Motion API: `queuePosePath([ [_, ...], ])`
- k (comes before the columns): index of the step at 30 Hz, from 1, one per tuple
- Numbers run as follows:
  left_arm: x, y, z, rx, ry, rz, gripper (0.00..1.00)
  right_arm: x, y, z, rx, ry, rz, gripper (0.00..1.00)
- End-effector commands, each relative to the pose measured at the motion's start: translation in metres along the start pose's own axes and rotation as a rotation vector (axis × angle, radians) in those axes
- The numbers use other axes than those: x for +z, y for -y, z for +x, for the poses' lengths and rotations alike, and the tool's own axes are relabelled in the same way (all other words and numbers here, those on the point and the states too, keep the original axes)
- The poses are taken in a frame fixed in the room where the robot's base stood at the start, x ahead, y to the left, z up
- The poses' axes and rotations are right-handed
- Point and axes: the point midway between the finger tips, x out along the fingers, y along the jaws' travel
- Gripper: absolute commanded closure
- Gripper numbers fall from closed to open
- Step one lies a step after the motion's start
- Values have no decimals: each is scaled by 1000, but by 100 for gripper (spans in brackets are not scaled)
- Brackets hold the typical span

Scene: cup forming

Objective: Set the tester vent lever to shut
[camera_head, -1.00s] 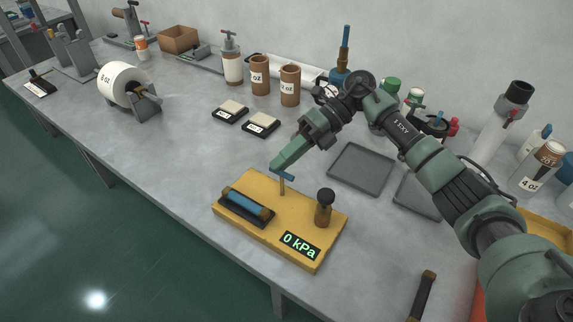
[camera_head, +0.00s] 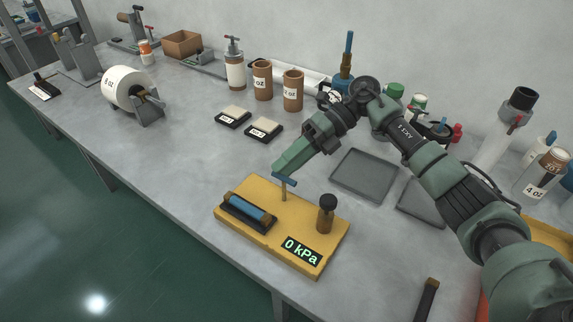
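The yellow tester (camera_head: 262,243) stands on the grey bench and its display reads 0 kPa. Its vent lever (camera_head: 287,181) is a blue bar on top of a thin brass post at the tester's back edge. A blue cylinder (camera_head: 248,208) lies in a black cradle on the left of the tester, and a black-knobbed brass post (camera_head: 326,212) stands on the right. My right gripper (camera_head: 279,170) points down at the lever, its fingertips at or touching the blue bar. I cannot tell whether its fingers are apart. My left gripper is not in view.
Two grey trays (camera_head: 363,174) lie right of the tester under my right arm. Two small labelled pads (camera_head: 264,130) lie behind it. A tape roll (camera_head: 125,89) stands at the left, and a dark-handled tool (camera_head: 426,301) lies at the front right. The bench left of the tester is clear.

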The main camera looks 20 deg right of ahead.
Motion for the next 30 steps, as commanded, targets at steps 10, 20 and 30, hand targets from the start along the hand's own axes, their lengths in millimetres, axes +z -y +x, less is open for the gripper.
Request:
queuePosePath([
  [10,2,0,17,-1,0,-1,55,0,2,-55,-2,4,0,66],
  [20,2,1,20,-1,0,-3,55,0,1,-76,0,0,1,66],
  [30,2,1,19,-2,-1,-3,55,0,1,-76,0,0,1,66],
])
